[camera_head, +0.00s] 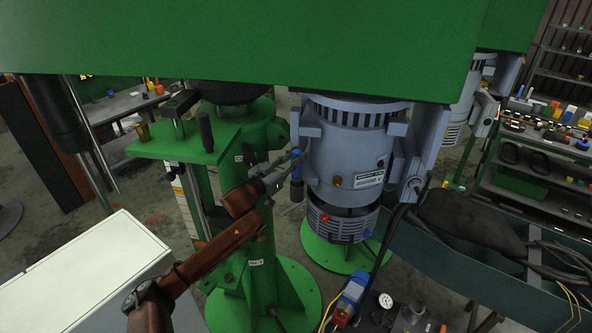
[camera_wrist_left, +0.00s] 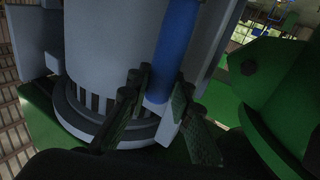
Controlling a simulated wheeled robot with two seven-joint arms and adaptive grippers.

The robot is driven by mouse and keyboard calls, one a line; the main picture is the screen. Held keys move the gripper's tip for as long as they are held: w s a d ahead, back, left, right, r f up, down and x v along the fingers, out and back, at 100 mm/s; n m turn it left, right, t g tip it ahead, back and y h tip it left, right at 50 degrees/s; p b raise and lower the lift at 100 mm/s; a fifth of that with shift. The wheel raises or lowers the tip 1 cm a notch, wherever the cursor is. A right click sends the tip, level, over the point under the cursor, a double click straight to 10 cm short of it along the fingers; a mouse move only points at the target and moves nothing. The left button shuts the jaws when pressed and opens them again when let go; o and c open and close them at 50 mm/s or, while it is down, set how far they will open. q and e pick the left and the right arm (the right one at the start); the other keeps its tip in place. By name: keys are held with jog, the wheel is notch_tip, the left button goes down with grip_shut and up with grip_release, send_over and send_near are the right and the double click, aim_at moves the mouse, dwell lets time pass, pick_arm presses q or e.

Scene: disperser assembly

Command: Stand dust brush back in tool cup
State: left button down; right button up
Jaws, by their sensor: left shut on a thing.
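My left gripper (camera_head: 294,166) is in front of the grey-blue motor housing in the head view. It is shut on a blue upright rod-like piece (camera_head: 297,173), which looks like the handle of the dust brush. In the left wrist view the blue handle (camera_wrist_left: 166,55) stands between the two dark fingers (camera_wrist_left: 160,105), close to the motor housing. The bristles cannot be made out. I cannot pick out the tool cup with certainty in either view. My right gripper is not in view.
The motor (camera_head: 345,150) hangs just right of the gripper. A green column (camera_head: 247,235) and a green bracket plate (camera_head: 185,143) stand left of it. A white cabinet top (camera_head: 85,270) is at lower left. A gauge (camera_head: 386,300) and a blue device (camera_head: 350,298) sit at the bottom.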

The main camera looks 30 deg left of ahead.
aim_at(296, 177)
pick_arm(q)
notch_tip(296, 177, down, 3)
jog(key=b, duration=0.3)
jog(key=shift+f, duration=0.2)
jog(key=shift+d, duration=0.1)
jog(key=shift+f, duration=0.5)
jog(key=c, duration=2.2)
grip_release()
jog(key=o, duration=0.5)
jog(key=shift+c, duration=0.2)
